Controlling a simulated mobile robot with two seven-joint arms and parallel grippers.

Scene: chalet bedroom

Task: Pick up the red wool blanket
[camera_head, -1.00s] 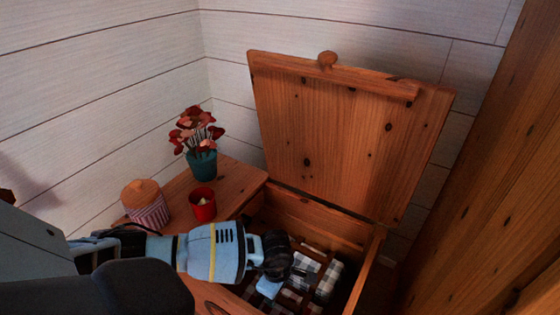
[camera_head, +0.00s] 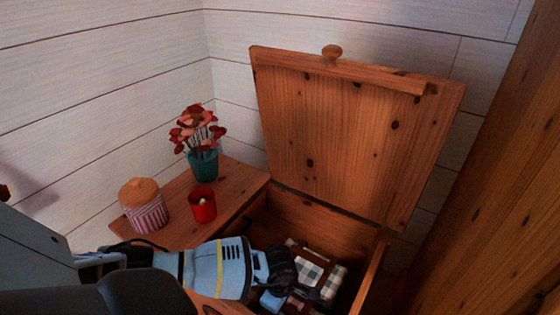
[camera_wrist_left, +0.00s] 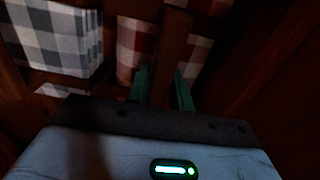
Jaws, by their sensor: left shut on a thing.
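My left gripper (camera_wrist_left: 164,92) reaches down into the open wooden chest. In the left wrist view its two green fingers are shut on a brown band that runs between them. Red-and-white checked cloth, which I take for the red wool blanket (camera_wrist_left: 135,45), lies on both sides of this band. The band appears to cross over the cloth, though the contact is dark and hard to make out. In the head view my left wrist hides most of this spot. My right gripper is not in view.
Grey-and-white checked cloth (camera_wrist_left: 55,38) lies beside the red cloth in the chest, also in the head view (camera_head: 311,269). The raised lid (camera_head: 345,140) stands behind. A flower pot (camera_head: 203,166), red cup (camera_head: 202,207) and striped jar (camera_head: 146,212) stand left of the chest.

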